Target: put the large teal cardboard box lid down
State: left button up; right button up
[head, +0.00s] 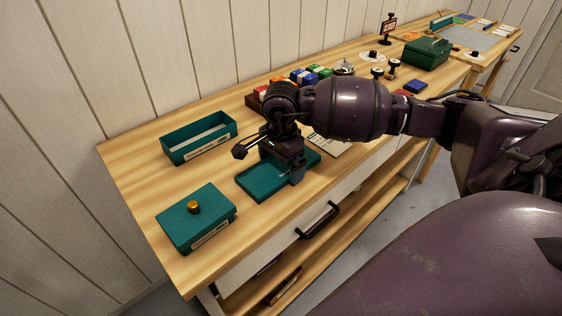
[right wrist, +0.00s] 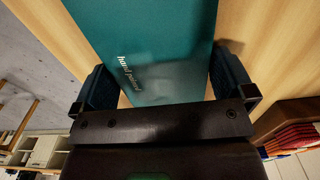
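The large teal lid (head: 258,183) is flat and level at the bench top, right of the small boxes. I cannot tell whether it touches the wood or hangs just above it. My right gripper (head: 288,170) points down over its middle and hides part of it. In the right wrist view the lid (right wrist: 155,45), with pale lettering, fills the gap between the two fingers of my right gripper (right wrist: 165,88); they press against its opposite edges. An open teal box (head: 199,153) without a lid stands behind it to the left. My left gripper is not in view.
A closed teal box (head: 215,222) with a brass knob stands at the front left. A pale sheet (head: 330,146) and several coloured packs (head: 305,77) lie to the right and behind. A dark green box (head: 427,55) stands farther along. Bare wood shows between the teal boxes.

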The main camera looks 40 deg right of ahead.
aim_at(282, 165)
jog(key=shift+r, duration=0.4)
notch_tip(282, 165, up, 12)
jog(key=p, duration=0.1)
jog(key=shift+f, duration=0.25)
jog(key=shift+s, duration=0.1)
